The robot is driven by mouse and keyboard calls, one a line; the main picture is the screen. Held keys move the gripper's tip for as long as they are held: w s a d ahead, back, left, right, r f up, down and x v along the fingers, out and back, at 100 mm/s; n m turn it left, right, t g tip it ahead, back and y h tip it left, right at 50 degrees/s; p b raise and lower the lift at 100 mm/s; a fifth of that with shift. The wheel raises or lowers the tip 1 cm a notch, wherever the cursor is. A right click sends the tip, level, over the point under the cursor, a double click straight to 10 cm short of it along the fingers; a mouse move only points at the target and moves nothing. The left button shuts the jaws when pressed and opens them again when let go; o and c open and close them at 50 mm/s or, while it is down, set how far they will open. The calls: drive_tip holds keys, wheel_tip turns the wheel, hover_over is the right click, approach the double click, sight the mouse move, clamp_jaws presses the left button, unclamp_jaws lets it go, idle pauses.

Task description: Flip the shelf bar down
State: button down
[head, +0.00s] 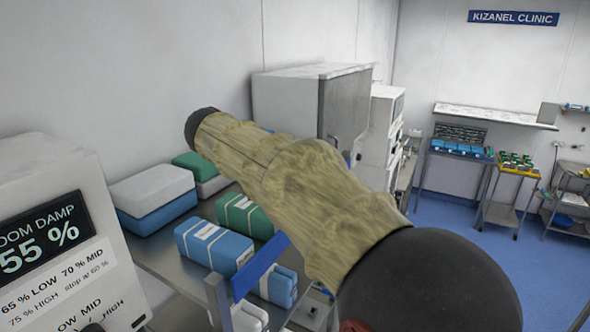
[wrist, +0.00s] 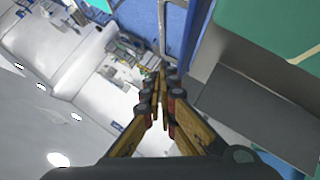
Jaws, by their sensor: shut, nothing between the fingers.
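A blue bar (head: 261,267) runs slantwise along the front edge of the steel shelf (head: 160,262) in the head view, with a grey piece at its lower left end. My arm covers the bar's right side. In the wrist view a blue upright strip (wrist: 176,28) lies just beyond the fingertips; I cannot tell whether it is the same bar. My gripper (wrist: 164,76) is shut and empty, its fingers pointing towards this strip. Contact between them cannot be made out. The gripper does not show in the head view.
Blue packs (head: 214,246) and a green pack (head: 245,215) lie on the shelf, with blue-and-white boxes (head: 152,196) behind. A white display unit (head: 50,240) stands at left and a grey cabinet (head: 312,100) at the back. Blue floor (head: 450,235) is open at right.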

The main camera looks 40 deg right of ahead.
drive_tip(key=shift+s+d+f+p, duration=0.2)
drive_tip(key=shift+s+f, duration=0.25)
drive_tip(key=shift+f, duration=0.35)
drive_tip(key=shift+s+d+f+p, duration=0.15)
drive_tip(key=shift+s+f, duration=0.3)
drive_tip(key=shift+f, duration=0.3)
drive_tip(key=shift+s+d+f+m+t+y+b, duration=0.15)
drive_tip(key=shift+s+m+t+y+b, duration=0.25)
drive_tip(key=shift+b, duration=1.15)
